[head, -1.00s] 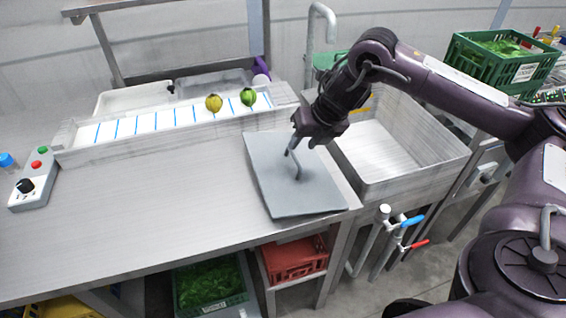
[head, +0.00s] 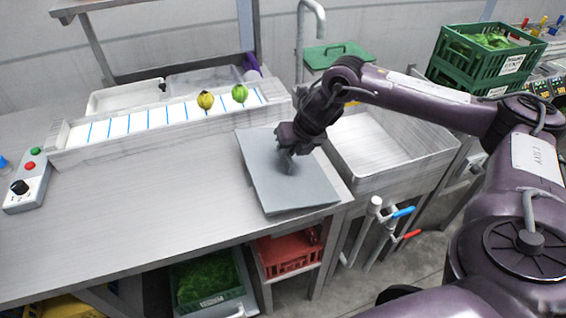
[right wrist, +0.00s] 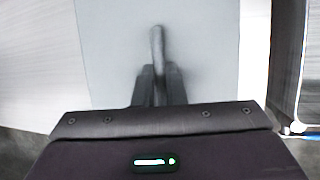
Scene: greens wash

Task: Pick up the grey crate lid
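The grey crate lid (head: 300,190) lies flat on the steel counter beside the sink, near the counter's right end. It is a thin grey sheet with a raised bar handle in its middle. My right gripper (head: 288,163) is down at this handle and hides most of it in the head view. In the right wrist view the handle (right wrist: 157,42) runs between the two dark fingers of my right gripper (right wrist: 160,80), which sit close against both sides of it. The lid (right wrist: 110,50) shows no gap from the counter. My left gripper is not in view.
A sink basin (head: 375,150) is right of the lid. A white trough with blue lines (head: 155,125) holds a yellowish and a green vegetable behind it. A control box (head: 28,190) stands far left. Green crates (head: 480,65) are stacked back right. The counter's middle (head: 150,210) is clear.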

